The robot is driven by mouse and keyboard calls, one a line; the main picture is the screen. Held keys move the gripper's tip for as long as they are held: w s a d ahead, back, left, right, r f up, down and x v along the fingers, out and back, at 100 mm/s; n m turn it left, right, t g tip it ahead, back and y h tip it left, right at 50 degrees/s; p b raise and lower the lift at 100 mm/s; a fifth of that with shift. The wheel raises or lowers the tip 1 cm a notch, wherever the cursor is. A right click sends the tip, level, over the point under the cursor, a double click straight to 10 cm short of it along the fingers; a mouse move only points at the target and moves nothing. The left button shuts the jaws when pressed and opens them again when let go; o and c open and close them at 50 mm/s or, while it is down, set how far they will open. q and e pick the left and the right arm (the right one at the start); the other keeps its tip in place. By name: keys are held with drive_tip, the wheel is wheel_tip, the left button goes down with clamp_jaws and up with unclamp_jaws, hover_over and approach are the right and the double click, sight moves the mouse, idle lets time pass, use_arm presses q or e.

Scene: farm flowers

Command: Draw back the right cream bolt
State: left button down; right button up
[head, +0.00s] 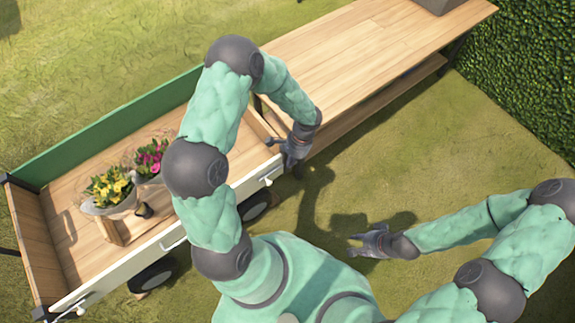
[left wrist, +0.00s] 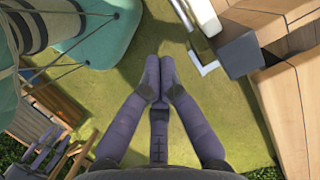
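The right cream bolt (head: 268,180) sits on the outer face of the cart's white side panel (head: 240,187), near its right end. In the left wrist view a pale L-shaped rod (left wrist: 204,65), which looks like this bolt, lies right of and beyond my fingertips, apart from them. My left gripper (head: 288,153) hangs just above and right of the bolt in the head view. In the left wrist view its fingertips (left wrist: 159,75) are together with nothing between them. My right gripper (head: 356,244) is held out over the grass, fingers apart and empty.
Wrapped flower bunches (head: 112,190) stand in the wooden cart bed, which has a green far side (head: 105,142). A long wooden table (head: 350,50) stands beyond the cart's right end. A hedge (head: 525,75) borders the right. Grass between my arms is clear.

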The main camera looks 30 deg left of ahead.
use_arm(q)
drive_tip(key=shift+v, duration=0.8)
drive_tip(key=shift+s, duration=0.1)
drive_tip(key=s+d+f+n+t+h, duration=0.1)
drive_tip(key=s+d+f+n+h, duration=0.1)
drive_tip(key=s+d, duration=0.4)
drive_tip(key=s+d+f+n+t+h, duration=0.2)
drive_tip(key=s+d+f+n, duration=0.3)
drive_tip(key=d, duration=0.3)
drive_tip(key=shift+s+f+n+h, duration=0.15)
drive_tip(key=shift+s+n+h, duration=0.45)
drive_tip(key=shift+n+h, duration=0.2)
